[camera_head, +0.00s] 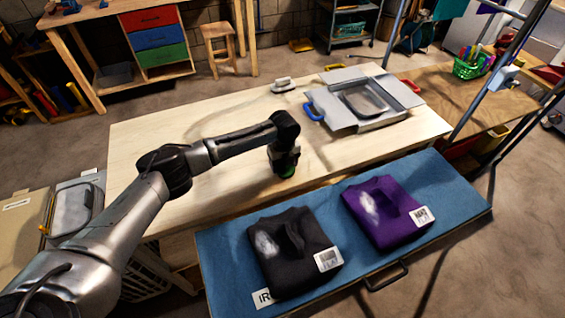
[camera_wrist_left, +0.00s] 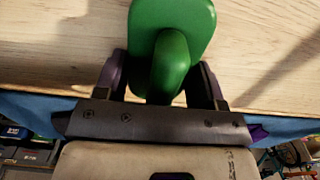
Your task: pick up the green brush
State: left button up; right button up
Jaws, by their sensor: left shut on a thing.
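The green brush (camera_wrist_left: 172,30) shows in the left wrist view between the two fingers of my left gripper (camera_wrist_left: 165,78), one finger on each side of its raised handle. My left gripper is shut on the brush. In the head view my left arm reaches in from the left, and the left gripper (camera_head: 284,165) points down over the front edge of the wooden table. I cannot tell whether the brush touches the table. My right gripper is not in view.
The wooden table (camera_head: 150,140) holds an open grey case (camera_head: 335,113) and a small white iron-like object (camera_head: 283,85) at the back. In front, a blue board (camera_head: 225,240) carries a folded black garment (camera_head: 285,262) and a folded purple garment (camera_head: 395,225). The table's left part is clear.

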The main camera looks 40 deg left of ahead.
pick_arm(q)
jog(key=shift+r, duration=0.15)
jog(key=shift+r, duration=0.35)
jog(key=r, duration=0.2)
jog(key=d+r+p, duration=0.1)
jog(key=r, duration=0.1)
jog(key=shift+d, duration=0.1)
jog(key=s+d+r+p, duration=0.1)
jog(key=d+r+p, duration=0.1)
jog(key=d+r, duration=0.4)
jog(key=shift+s+d, duration=0.25)
jog(key=shift+d, duration=1.9)
